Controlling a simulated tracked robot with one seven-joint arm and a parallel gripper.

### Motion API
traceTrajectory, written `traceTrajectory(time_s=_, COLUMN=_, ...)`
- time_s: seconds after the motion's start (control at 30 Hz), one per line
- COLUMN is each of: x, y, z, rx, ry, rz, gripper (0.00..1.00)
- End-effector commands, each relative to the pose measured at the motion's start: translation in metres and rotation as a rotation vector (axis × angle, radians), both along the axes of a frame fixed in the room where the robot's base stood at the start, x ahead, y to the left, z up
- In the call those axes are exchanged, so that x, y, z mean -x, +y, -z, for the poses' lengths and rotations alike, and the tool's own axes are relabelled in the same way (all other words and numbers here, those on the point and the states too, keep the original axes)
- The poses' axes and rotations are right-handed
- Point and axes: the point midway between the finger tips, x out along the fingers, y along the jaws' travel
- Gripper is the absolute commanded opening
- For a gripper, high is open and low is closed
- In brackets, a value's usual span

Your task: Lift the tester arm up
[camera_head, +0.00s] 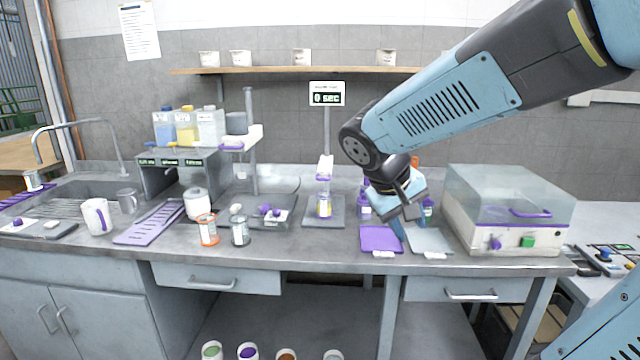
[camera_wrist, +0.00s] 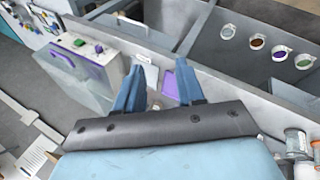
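A stand with a "0 sec" display (camera_head: 327,94) stands near the middle of the counter. Its white and purple head (camera_head: 324,168) hangs above a small jar (camera_head: 324,205) on the grey base (camera_head: 324,222). To its left, another stand holds a white arm with a purple handle (camera_head: 240,140) out over a grey tray. I cannot tell for sure which of these is the tester arm. My gripper (camera_head: 408,225) is right of both stands, pointing down near the purple mat and apart from both. In the wrist view its two fingers (camera_wrist: 160,70) are apart with nothing between them.
A purple mat (camera_head: 380,239) and a grey mat (camera_head: 429,241) lie below my gripper. A clear-lidded machine (camera_head: 508,210) stands to the right. Bottles (camera_head: 363,205) stand close behind my gripper. Jars (camera_head: 208,229), a mug (camera_head: 97,216) and a purple rack (camera_head: 150,224) crowd the left.

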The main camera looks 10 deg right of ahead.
Motion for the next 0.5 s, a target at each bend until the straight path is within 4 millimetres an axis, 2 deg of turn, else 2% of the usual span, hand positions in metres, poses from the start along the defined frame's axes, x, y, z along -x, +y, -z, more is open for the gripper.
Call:
traceTrajectory(time_s=0.27, x=-0.064, y=-0.014, z=0.009, rx=0.336, ry=0.057, rz=-0.027, gripper=0.38)
traceTrajectory(time_s=0.5, x=-0.13, y=-0.004, z=0.016, rx=0.623, ry=0.007, rz=-0.1, gripper=0.38)
